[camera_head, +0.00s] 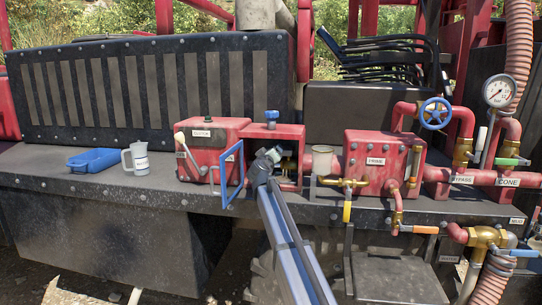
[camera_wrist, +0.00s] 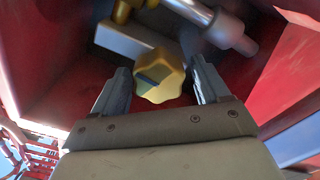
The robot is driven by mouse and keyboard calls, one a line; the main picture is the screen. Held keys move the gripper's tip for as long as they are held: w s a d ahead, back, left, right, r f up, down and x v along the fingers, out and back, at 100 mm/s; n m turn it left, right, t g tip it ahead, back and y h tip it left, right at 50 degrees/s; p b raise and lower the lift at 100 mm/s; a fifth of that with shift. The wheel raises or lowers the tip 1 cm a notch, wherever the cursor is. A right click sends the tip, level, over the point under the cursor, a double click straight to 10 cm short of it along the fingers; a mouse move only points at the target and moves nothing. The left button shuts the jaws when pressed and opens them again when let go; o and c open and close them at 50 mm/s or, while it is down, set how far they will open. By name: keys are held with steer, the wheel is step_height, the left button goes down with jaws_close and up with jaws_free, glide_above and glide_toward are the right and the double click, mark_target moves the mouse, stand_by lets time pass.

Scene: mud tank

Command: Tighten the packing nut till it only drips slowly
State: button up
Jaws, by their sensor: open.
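The packing nut (camera_wrist: 160,78) is a lobed, brass-coloured nut with a dark slot-like mark on its face. It shows in the wrist view between the two fingers of my gripper (camera_wrist: 161,70). The fingers are open, one on each side, with a visible gap to the nut on both sides. A silvery shaft (camera_wrist: 196,12) and a pale block (camera_wrist: 125,42) lie behind it. In the head view my gripper (camera_head: 270,156) reaches into the open front of a red housing (camera_head: 288,132). The nut is hidden or too small to make out there. I cannot see any dripping.
A blue-framed door (camera_head: 232,172) stands open just left of my gripper. Red walls surround the fingers closely. The red pump body (camera_head: 378,160) with brass valves is to the right.

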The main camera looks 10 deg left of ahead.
steer(key=c, duration=0.9)
steer(key=shift+c, duration=0.2)
steer(key=shift+m, duration=0.3)
steer(key=m, duration=0.3)
steer(key=shift+d, duration=0.1)
steer(key=shift+d+m, duration=0.1)
steer(key=shift+m, duration=1.7)
